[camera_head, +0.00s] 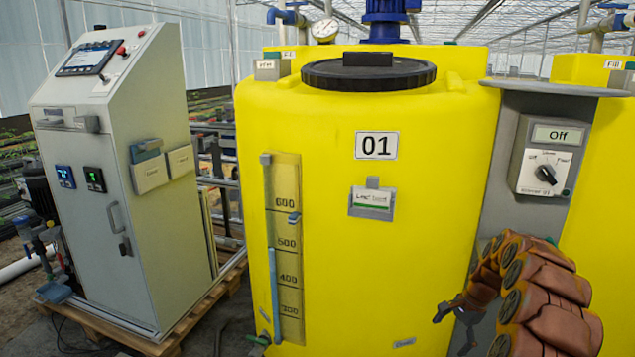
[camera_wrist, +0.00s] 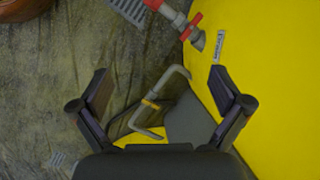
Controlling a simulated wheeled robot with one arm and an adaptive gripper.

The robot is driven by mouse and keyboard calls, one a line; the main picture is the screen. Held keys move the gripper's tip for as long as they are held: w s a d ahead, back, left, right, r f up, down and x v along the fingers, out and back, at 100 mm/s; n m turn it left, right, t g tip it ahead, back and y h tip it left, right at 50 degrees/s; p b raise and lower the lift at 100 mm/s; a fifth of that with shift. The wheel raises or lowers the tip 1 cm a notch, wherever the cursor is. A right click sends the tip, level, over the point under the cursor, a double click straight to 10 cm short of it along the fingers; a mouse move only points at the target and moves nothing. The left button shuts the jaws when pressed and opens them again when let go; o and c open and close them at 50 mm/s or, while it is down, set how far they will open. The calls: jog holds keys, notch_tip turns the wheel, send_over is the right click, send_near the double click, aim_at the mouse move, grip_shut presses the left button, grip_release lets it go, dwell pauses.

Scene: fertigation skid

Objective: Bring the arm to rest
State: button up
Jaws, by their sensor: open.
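My gripper (camera_wrist: 164,98) is open in the wrist view, its two dark fingers spread apart with nothing held between them. In the head view my orange-brown arm curves at the lower right, in front of the yellow tank (camera_head: 330,200) marked 01. My gripper shows there only in part, as a dark shape near the arm's end, close to the tank's lower right side. The wrist view looks down past the tank's yellow wall (camera_wrist: 285,75) to the floor. A grey bent handle or pipe (camera_wrist: 155,103) shows beyond the fingers; I cannot tell its distance.
A grey control cabinet (camera_head: 100,200) stands on a wooden pallet at left. A dial box reading Off (camera_head: 545,160) is mounted right of the tank, above my arm. A red-handled valve (camera_wrist: 180,22) shows near the tank wall. Floor shows at the wrist view's left.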

jog(key=s+a+r+n+p, duration=0.3)
jog(key=s+a+r, duration=0.2)
jog(key=r, duration=0.4)
jog(key=s+a+r+n+g+p, duration=0.1)
jog(key=s+a+r+n+p, duration=0.1)
jog(key=s+a+r+p, duration=0.5)
jog(key=s+a+r+n, duration=0.3)
jog(key=a+r, duration=0.1)
jog(key=r, duration=0.6)
jog(key=s+r+n+h+p, duration=0.1)
jog(key=s+r+p, duration=0.3)
jog(key=s, duration=0.6)
jog(key=s+a+r+n+h+p, duration=0.1)
jog(key=s+r+n+p, duration=0.2)
jog(key=s, duration=0.7)
jog(key=s+r+n+g+h+p, duration=0.1)
jog(key=s+r+p, duration=0.5)
jog(key=s, duration=0.4)
jog(key=shift+a+r+n+h, duration=0.2)
jog(key=shift+r+n+h, duration=0.15)
jog(key=shift+r, duration=0.45)
